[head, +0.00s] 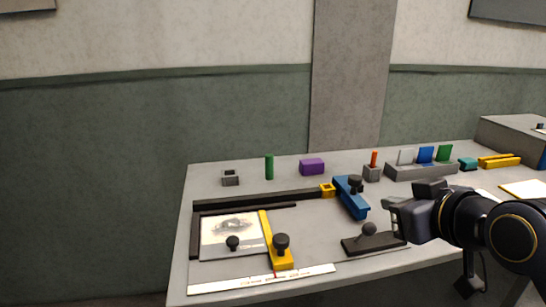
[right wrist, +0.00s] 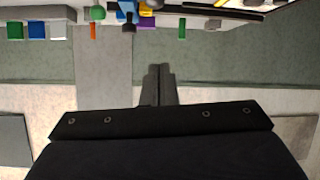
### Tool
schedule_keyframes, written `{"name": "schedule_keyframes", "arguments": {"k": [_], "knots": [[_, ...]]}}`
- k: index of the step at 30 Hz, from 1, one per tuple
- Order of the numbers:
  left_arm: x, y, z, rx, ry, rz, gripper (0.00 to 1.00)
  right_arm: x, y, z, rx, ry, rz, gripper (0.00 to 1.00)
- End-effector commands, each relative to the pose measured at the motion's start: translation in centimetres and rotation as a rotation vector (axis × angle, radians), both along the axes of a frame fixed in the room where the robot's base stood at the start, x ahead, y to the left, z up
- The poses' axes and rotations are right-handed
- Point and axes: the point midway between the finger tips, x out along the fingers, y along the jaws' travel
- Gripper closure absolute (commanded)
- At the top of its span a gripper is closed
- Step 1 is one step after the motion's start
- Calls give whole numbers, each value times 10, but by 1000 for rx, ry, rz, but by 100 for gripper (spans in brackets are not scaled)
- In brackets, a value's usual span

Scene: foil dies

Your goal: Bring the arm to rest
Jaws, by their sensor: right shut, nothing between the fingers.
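My right gripper (head: 392,212) comes in from the right in the head view, over the right part of the table (head: 320,238), beside a black block with a round knob (head: 368,240). In the right wrist view its two fingers (right wrist: 158,72) are together with nothing between them. That view shows the scene upside down, with the table objects along the top edge. My left gripper is out of view.
A picture sheet (head: 222,247) lies in a black corner frame, with a yellow knobbed bar (head: 276,250) beside it. A blue knobbed tool (head: 351,197), purple block (head: 312,167), green cylinder (head: 269,167) and grey rack (head: 420,171) stand farther back. A white ruler (head: 255,281) lies at the front.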

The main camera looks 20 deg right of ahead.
Motion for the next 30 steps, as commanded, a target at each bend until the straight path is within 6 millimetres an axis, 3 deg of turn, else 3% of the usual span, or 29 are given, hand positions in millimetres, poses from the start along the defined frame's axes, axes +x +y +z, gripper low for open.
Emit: {"name": "schedule_keyframes", "arguments": {"k": [2, 5, 12, 15, 23, 25, 30], "knots": [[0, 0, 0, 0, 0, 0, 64, 0, 1, -3, 4, 6, 2, 100], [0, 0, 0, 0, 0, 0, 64, -2, 9, -23, 42, 50, 11, 100], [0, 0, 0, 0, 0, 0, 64, -31, 61, -131, 261, 315, 47, 100], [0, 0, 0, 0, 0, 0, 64, -48, 80, -167, 340, 417, 51, 100], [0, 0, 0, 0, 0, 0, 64, -97, 122, -240, 499, 650, 43, 100], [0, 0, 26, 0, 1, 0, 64, -96, 122, -213, 502, 647, 42, 100], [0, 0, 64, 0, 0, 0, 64, -96, 122, -175, 499, 646, 42, 100]]}}
